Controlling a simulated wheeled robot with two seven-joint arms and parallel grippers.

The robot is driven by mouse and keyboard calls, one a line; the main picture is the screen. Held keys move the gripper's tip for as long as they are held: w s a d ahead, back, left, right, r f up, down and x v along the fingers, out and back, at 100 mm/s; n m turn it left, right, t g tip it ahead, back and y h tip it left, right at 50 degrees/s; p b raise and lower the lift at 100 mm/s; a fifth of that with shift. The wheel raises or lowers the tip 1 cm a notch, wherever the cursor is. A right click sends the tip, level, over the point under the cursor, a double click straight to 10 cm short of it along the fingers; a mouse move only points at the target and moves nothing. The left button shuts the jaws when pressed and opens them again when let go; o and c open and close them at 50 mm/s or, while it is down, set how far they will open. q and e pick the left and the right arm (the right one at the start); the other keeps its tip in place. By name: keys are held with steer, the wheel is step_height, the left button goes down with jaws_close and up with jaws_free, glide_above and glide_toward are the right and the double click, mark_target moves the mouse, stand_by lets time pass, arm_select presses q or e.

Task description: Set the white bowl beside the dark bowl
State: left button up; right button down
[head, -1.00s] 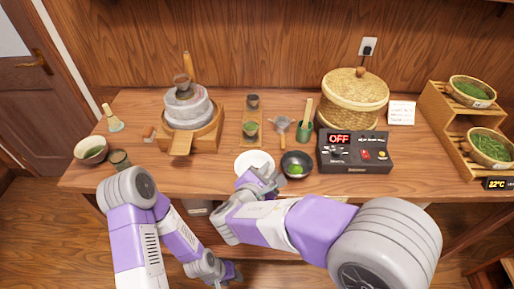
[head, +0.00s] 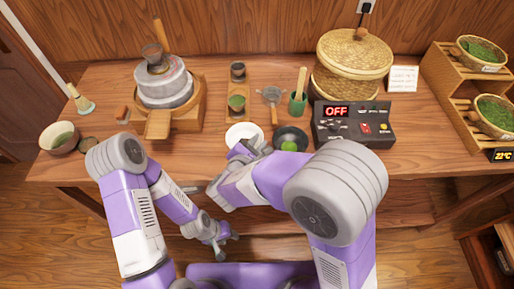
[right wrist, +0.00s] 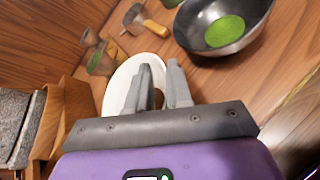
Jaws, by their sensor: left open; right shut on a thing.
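The white bowl (head: 243,131) is near the front edge of the table, just left of the dark bowl (head: 291,133), with a narrow gap between them. The dark bowl holds something green. My right gripper (head: 254,149) is shut on the near right side of the white bowl and partly hides it. In the right wrist view the fingers (right wrist: 162,85) overlap the white bowl (right wrist: 118,84), and the dark bowl (right wrist: 254,38) is at the upper right. I cannot tell whether the white bowl touches the table. My left gripper (head: 224,240) is open and empty, low in front of the table.
A control box (head: 352,124) reading OFF stands right of the dark bowl. A whisk holder (head: 298,103), a strainer (head: 272,97) and a wooden tray (head: 238,88) with cups are behind the bowls. A stone mill (head: 165,85) stands at left, a lidded basket (head: 352,65) at right.

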steer(key=shift+f, duration=0.9)
steer(key=shift+f, duration=0.1)
steer(key=c, duration=1)
jaws_free()
steer(key=shift+a+r, duration=0.1)
steer(key=shift+r, duration=0.1)
steer(key=p+v, duration=0.2)
steer(key=v, duration=0.9)
steer(key=shift+s+a, duration=0.1)
steer(key=shift+s, duration=0.3)
